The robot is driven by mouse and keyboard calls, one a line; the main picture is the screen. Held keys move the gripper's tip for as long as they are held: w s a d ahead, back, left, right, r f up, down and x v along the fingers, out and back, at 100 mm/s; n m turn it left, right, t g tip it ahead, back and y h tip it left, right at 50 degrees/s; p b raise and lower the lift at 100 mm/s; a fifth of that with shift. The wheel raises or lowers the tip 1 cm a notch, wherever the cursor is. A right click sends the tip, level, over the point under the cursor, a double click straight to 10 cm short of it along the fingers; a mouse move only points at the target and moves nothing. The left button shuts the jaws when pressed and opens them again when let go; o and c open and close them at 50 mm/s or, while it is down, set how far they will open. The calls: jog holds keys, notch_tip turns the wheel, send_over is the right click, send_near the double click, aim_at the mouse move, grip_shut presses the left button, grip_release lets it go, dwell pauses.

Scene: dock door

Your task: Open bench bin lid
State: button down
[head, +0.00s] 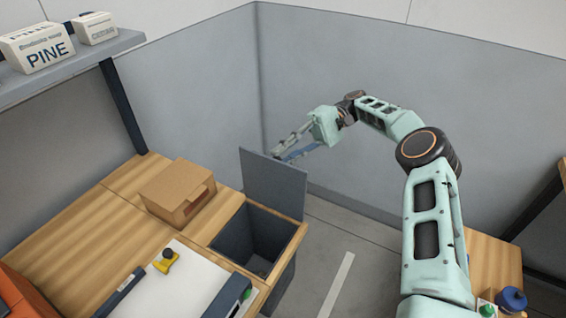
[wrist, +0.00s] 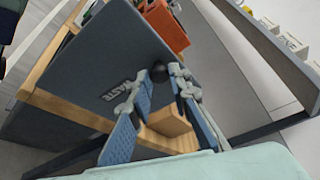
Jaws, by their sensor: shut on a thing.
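The dark grey bin lid (head: 273,184) stands raised, close to upright, at the far edge of the bench bin (head: 283,273). The bin's mouth is uncovered and its dark inside looks empty. In the wrist view the lid (wrist: 110,60) shows the word WASTE and a round black knob (wrist: 158,73) near its edge. My gripper (head: 280,154) is at the lid's top edge. In the wrist view its fingers (wrist: 160,86) are closed around the knob, one on each side. The exact finger contact is partly hidden.
A cardboard box (head: 172,196) sits on the wooden bench left of the bin. A white mat (head: 180,285) with a yellow-and-black item (head: 166,262) lies in front. Grey partition walls stand behind. Floor is clear right of the bin.

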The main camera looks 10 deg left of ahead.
jog(key=shift+w+d+f+b, duration=0.15)
jog(key=shift+w+f+b, duration=0.05)
jog(key=shift+w+b, duration=0.15)
dwell(0.3)
jog(key=c, duration=1.8)
grip_release()
jog(key=shift+r, duration=0.15)
notch_tip(320, 180, up, 10)
